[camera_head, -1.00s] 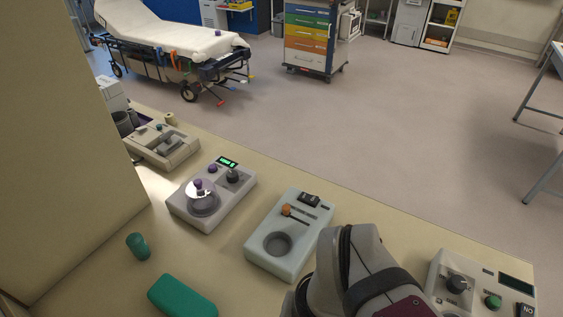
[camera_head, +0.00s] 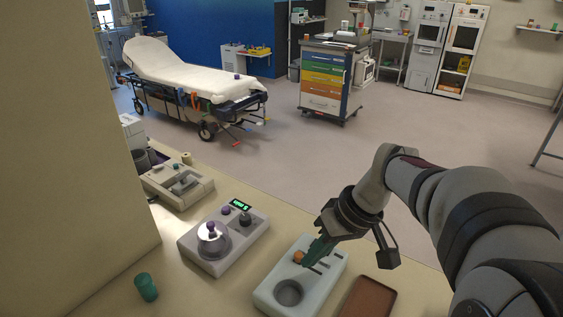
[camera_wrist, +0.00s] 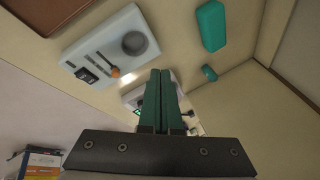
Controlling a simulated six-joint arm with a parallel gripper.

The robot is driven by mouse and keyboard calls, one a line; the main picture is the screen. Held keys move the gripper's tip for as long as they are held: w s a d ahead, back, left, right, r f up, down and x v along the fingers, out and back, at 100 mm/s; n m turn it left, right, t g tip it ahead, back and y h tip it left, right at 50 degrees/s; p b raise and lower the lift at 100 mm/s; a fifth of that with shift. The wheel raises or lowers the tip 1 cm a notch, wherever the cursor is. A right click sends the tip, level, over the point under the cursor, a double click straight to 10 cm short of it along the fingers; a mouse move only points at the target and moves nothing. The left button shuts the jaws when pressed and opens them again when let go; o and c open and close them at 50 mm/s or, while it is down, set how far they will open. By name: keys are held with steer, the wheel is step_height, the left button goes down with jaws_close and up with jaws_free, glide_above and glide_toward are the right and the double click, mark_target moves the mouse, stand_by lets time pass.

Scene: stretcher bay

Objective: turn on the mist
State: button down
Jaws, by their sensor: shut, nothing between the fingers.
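A pale unit (camera_head: 327,288) on the bench has a round dark cup (camera_head: 288,293) and an orange-knobbed lever (camera_head: 298,257). My gripper (camera_head: 308,264) is over this unit with its green fingers shut and empty, close to the lever; I cannot tell whether they touch. The unit shows in the wrist view at upper left, with its cup (camera_wrist: 135,43), orange knob (camera_wrist: 115,72) and black switch (camera_wrist: 86,74). In the head view the gripper hides the switch area. No mist is visible.
A grey unit (camera_head: 187,248) with a clear dome, purple knobs and a lit green display (camera_head: 240,205) stands to the left. A brown tray (camera_head: 368,300) lies right of the pale unit. A green cylinder (camera_head: 147,287) stands near the left wall. A beige device (camera_head: 200,190) is farther back.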

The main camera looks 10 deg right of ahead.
steer(key=w+d+f+n+t, duration=0.1)
steer(key=w+d+f+n, duration=0.1)
steer(key=w+d, duration=0.4)
steer(key=w+d+f+n+t, duration=0.2)
steer(key=w+d, duration=0.4)
steer(key=d, duration=0.3)
steer(key=shift+w+f+n+y, duration=0.3)
steer(key=shift+f+n, duration=0.4)
steer(key=shift+n, duration=0.5)
steer(key=x, duration=0.9)
steer(key=shift+w+a+f, duration=0.15)
steer(key=shift+a+f, duration=0.05)
steer(key=shift+f, duration=0.1)
step_height(320, 180, down, 3)
steer(key=shift+d+f, duration=0.15)
steer(key=shift+f, duration=0.4)
